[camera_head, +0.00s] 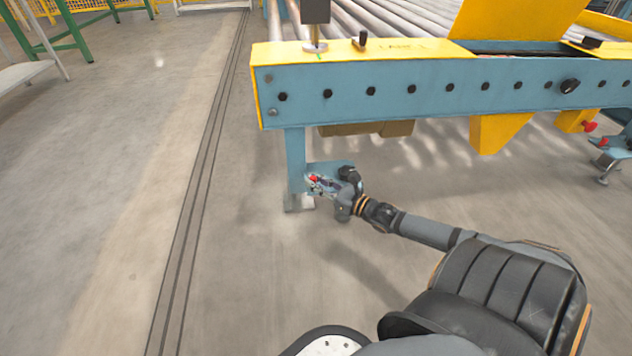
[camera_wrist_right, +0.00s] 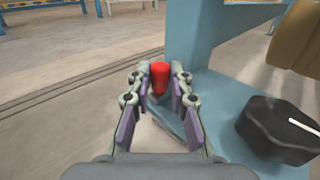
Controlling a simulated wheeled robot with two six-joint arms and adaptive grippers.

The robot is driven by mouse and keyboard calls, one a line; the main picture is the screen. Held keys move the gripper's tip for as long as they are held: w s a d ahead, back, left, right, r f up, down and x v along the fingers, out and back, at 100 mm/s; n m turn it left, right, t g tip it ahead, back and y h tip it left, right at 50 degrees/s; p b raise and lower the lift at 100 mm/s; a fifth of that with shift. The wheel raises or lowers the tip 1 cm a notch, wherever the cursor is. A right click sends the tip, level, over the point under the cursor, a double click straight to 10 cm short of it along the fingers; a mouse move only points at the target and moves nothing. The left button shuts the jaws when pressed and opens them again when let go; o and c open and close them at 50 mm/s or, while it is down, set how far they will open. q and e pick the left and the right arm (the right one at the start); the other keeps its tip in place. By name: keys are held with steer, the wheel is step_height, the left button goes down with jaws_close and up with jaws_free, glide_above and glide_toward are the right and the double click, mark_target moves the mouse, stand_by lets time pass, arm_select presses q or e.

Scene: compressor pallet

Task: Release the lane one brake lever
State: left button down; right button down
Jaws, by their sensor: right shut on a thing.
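The brake lever's red knob (camera_head: 314,178) sits low beside the blue leg at the left end of the roller conveyor. My right gripper (camera_head: 322,183) reaches it from the right, in front of the leg. In the right wrist view, the red knob (camera_wrist_right: 159,77) stands between the fingertips of my right gripper (camera_wrist_right: 160,84), which is shut on it. The rest of the lever is mostly hidden by the fingers. My left gripper is not in either view.
A black dial (camera_wrist_right: 277,130) with a white mark sits on the blue bracket just right of the gripper. The blue leg (camera_head: 295,158) stands close behind. A blue beam with a yellow top plate (camera_head: 410,52) runs above. The floor at left is open.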

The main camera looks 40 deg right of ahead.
steer(key=shift+s+f, duration=0.1)
steer(key=shift+s, duration=0.05)
steer(key=c, duration=1.5)
jaws_free()
steer(key=shift+d, duration=0.1)
steer(key=shift+s, duration=0.15)
steer(key=v, duration=0.7)
steer(key=shift+s, duration=0.1)
